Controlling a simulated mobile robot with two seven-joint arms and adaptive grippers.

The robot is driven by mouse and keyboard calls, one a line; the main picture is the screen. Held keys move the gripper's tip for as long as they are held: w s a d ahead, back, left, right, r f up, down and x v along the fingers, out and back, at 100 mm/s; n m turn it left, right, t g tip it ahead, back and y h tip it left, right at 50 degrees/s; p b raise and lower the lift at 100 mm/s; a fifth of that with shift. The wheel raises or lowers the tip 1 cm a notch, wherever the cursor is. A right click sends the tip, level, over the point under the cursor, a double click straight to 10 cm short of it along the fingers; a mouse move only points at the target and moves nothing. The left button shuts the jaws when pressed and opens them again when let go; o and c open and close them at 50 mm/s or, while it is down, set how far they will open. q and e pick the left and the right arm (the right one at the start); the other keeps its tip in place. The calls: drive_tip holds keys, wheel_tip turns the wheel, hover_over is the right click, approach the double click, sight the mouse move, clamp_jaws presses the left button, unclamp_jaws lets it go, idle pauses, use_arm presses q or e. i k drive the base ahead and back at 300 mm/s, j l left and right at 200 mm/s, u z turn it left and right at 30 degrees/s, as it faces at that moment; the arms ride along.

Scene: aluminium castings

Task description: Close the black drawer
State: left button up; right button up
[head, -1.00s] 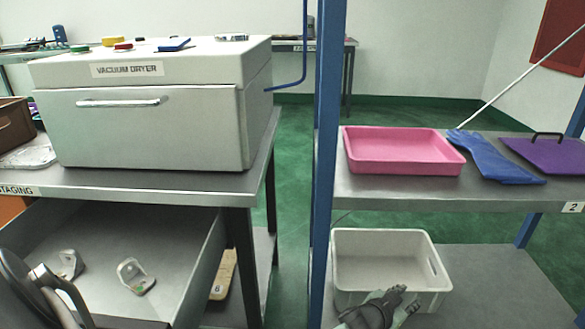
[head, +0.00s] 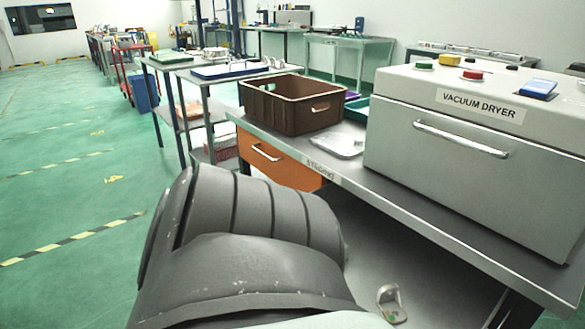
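An open drawer (head: 440,285) juts from under the staging table at the bottom right of the head view. Its visible inside is grey, and its front is hidden behind my arm, so I cannot see whether that front is black. A small metal casting (head: 390,303) lies inside it. A large dark grey link of my arm fills the bottom middle and covers much of the drawer. Neither of my grippers shows in this view. A separate orange drawer front (head: 278,166) with a metal handle sits under the table's left end and looks shut.
Another bench with trays (head: 235,71) stands behind. Open green floor (head: 75,175) with striped lines lies to the left.

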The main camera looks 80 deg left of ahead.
sight(440, 289)
drive_tip(key=j+u, duration=0.45)
drive_tip(key=k+j+u, duration=0.1)
drive_tip(key=j+u, duration=0.15)
drive_tip(key=u, duration=0.15)
drive_tip(key=j+u, duration=0.1)
drive_tip(key=j, duration=0.95)
drive_tip(key=j+z, duration=0.35)
drive_tip(key=k+j+z, duration=0.1)
drive_tip(key=z, duration=0.25)
drive_tip(key=k+j+z, duration=0.1)
drive_tip(key=j+z, duration=0.25)
drive_tip(key=k+j, duration=0.15)
drive_tip(key=j, duration=0.2)
drive_tip(key=k+j+z, duration=0.15)
drive_tip(key=j, duration=0.25)
drive_tip(key=k+j, duration=0.15)
drive_tip(key=j, duration=0.2)
drive_tip(key=k+j+z, duration=0.1)
drive_tip(key=j, duration=0.25)
